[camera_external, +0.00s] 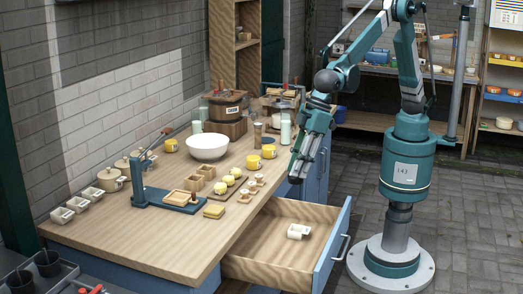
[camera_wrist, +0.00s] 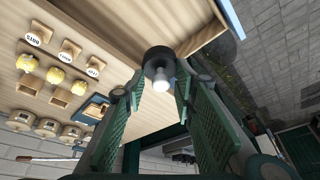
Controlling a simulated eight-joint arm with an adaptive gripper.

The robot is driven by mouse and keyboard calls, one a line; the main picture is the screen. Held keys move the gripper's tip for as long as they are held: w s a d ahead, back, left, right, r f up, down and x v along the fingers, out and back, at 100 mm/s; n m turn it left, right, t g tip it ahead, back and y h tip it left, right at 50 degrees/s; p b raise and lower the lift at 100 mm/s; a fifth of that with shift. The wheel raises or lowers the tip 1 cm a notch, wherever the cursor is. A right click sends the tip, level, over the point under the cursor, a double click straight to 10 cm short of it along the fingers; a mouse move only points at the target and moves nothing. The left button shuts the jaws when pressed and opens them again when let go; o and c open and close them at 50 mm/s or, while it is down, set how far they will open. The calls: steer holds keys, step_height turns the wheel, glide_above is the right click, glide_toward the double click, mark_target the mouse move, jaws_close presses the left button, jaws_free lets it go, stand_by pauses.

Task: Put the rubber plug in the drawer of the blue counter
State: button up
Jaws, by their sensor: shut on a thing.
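The rubber plug (camera_wrist: 157,55) is a dark round piece with a pale, shiny knob, held between my fingertips in the wrist view. My gripper (camera_external: 297,177) is shut on it, above the right edge of the counter near the open drawer. In the outside view the plug cannot be told apart from the dark fingers. The blue counter (camera_external: 150,232) has a wooden top. Its drawer (camera_external: 265,240) is pulled out, with a wooden inside and a blue front. A small white piece (camera_external: 298,231) lies in the drawer.
A white bowl (camera_external: 207,147), yellow mugs (camera_external: 268,151) and small wooden blocks stand on the counter. A blue press with a lever (camera_external: 160,197) stands nearer the front. The drawer floor is mostly bare.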

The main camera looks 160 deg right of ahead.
step_height(320, 180, down, 21)
steer(key=shift+d+r, duration=0.1)
steer(key=shift+d, duration=0.05)
jaws_close()
steer(key=shift+r+b, duration=0.15)
steer(key=shift+b, duration=0.6)
steer(key=shift+r+m+b, duration=0.3)
steer(key=shift+m+b, duration=0.2)
steer(key=shift+b, duration=0.25)
steer(key=shift+r, duration=0.2)
steer(key=shift+f, duration=0.1)
step_height(320, 180, down, 6)
steer(key=b, duration=0.1)
steer(key=shift+f, duration=0.1)
